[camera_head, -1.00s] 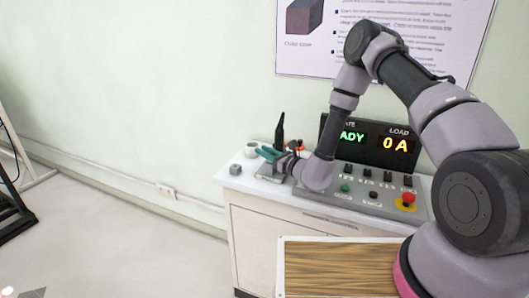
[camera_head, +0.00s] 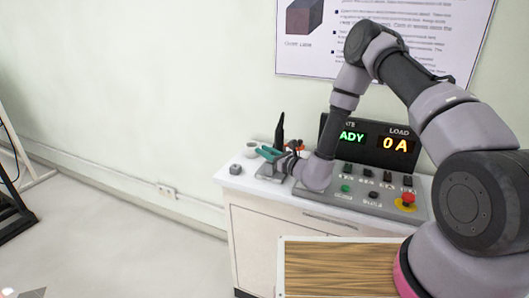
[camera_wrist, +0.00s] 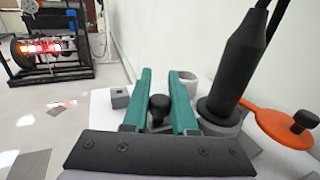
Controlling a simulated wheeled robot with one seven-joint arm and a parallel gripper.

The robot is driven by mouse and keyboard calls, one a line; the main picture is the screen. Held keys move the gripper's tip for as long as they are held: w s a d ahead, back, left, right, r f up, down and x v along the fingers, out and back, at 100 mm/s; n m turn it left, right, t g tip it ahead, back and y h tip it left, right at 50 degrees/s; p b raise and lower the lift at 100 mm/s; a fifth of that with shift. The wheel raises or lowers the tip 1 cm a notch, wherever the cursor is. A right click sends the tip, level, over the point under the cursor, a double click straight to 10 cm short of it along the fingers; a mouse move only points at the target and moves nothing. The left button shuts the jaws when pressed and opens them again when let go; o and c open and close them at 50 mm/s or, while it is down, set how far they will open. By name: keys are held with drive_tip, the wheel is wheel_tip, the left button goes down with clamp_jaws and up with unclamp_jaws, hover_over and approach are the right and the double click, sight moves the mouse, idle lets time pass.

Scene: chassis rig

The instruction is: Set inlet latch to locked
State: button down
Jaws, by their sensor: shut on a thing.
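My gripper (camera_wrist: 160,92) has teal fingers, closed on a small round black knob (camera_wrist: 159,112) that shows between them. In the head view my gripper (camera_head: 268,153) is low over the left end of the counter. Just right of the fingers in the wrist view stands a tall black tapered plug (camera_wrist: 240,65) in a round grey collar; it also shows in the head view (camera_head: 279,130). Right of the plug is an orange lever (camera_wrist: 277,124) with its own black knob, apart from my fingers. What the held knob is fixed to is hidden by my gripper.
A small grey block (camera_head: 235,169) and a white cup-like ring (camera_head: 251,150) stand on the counter's left end. A control panel (camera_head: 352,190) with switches and a red button lies to the right, with a lit display (camera_head: 370,140) behind it. A wall closes off the back.

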drive_tip(key=shift+w+d, duration=0.25)
drive_tip(key=shift+w, duration=0.35)
drive_tip(key=shift+w+d, duration=0.2)
drive_tip(key=shift+w, duration=0.35)
drive_tip(key=c, duration=0.7)
unclamp_jaws()
drive_tip(key=shift+w, duration=0.1)
drive_tip(key=v, duration=1.1)
drive_tip(key=shift+a, duration=0.1)
